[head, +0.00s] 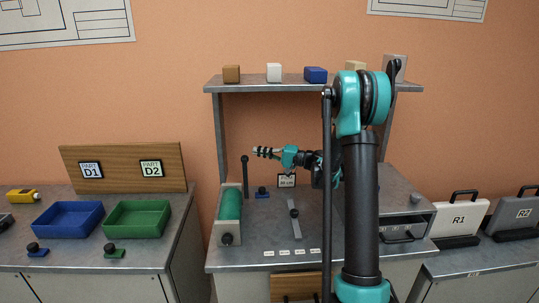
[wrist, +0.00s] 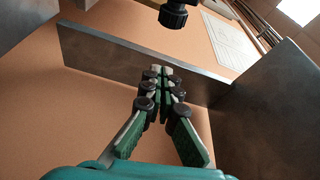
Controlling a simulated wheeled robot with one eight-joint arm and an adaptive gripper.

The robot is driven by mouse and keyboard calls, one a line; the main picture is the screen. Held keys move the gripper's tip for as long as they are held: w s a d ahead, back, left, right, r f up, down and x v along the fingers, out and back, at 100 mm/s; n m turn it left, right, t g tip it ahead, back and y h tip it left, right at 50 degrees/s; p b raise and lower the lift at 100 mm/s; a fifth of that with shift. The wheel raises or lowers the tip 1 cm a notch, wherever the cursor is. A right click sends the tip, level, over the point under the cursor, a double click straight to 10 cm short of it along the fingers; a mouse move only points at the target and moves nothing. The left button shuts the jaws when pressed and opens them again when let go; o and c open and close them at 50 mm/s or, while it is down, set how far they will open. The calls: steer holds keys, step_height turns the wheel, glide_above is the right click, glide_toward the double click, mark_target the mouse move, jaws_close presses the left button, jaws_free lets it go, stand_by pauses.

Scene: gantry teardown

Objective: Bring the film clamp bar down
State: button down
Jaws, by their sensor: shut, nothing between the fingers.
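A dark upright bar (head: 245,176) with a round knob on top stands at the right of the green roll (head: 231,203) on the middle bench; it looks like the film clamp bar, raised, though the frames do not label it. My gripper (head: 256,152) is above the bench, under the shelf, pointing left, with its fingertips close to the bar's knob in the picture. I cannot tell the gap in depth. In the wrist view my gripper's fingers (wrist: 162,78) meet at the tips and hold nothing. A dark knob-like part (wrist: 173,14) shows at that view's top edge.
A shelf (head: 280,84) with several small blocks hangs above my gripper. A flat grey lever (head: 293,219) and a small blue-based knob (head: 262,193) are on the bench. Blue (head: 68,219) and green (head: 137,219) trays stand on the left bench. Cases R1 (head: 459,221) and R2 (head: 515,216) are right.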

steer(key=shift+s+a+f, duration=0.15)
steer(key=shift+s+a, duration=0.5)
steer(key=shift+s, duration=0.15)
steer(key=shift+s+a+f, duration=0.15)
steer(key=shift+s+a, duration=0.45)
steer(key=shift+s, duration=0.2)
